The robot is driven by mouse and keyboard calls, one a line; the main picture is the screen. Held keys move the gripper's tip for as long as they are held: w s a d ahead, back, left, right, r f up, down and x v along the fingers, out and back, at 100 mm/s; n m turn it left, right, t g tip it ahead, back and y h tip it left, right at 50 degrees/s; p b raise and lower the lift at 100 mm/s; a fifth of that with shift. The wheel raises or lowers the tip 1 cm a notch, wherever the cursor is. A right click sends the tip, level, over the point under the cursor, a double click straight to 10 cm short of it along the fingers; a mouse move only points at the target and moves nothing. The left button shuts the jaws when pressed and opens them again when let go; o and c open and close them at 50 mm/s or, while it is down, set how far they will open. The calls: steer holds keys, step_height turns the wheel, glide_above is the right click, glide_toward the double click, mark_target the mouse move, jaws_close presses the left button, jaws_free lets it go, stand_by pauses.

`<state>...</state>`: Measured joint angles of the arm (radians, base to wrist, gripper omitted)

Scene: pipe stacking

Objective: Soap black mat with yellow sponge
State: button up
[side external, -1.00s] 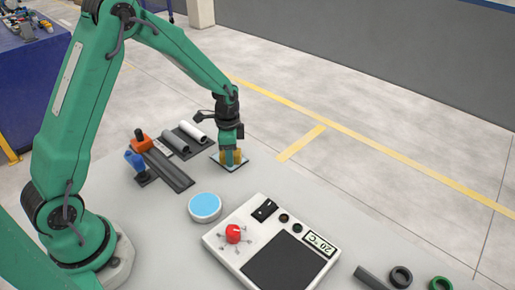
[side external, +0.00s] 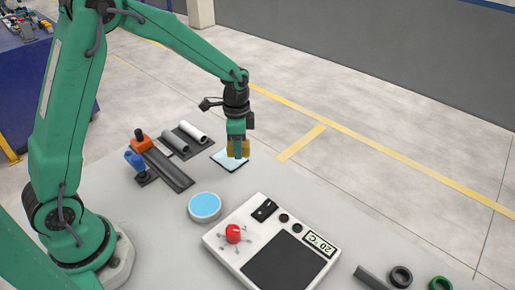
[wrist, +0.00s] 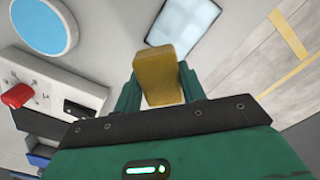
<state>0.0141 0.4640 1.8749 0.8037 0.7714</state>
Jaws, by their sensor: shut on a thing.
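My gripper (side external: 238,150) is shut on a yellow sponge (wrist: 158,72), which sits between its two green fingers in the wrist view. In the side view the sponge (side external: 245,147) is held above a pale, dark-edged square pad (side external: 229,161). This pad also shows beyond the sponge in the wrist view (wrist: 184,22). A flat black mat (side external: 196,136) lies under a grey pipe (side external: 175,142) and a white pipe (side external: 192,132), left of the pad. A dark square panel (side external: 283,262) is set in a white device at the front.
A round white dish with a blue top (side external: 205,206) stands between the pad and the white device (side external: 222,240), which has a red knob (side external: 233,233). Orange (side external: 141,141) and blue (side external: 134,160) tools stand left. Black (side external: 401,276) and green rings lie front right.

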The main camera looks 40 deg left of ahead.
steer(key=shift+r, duration=1.2)
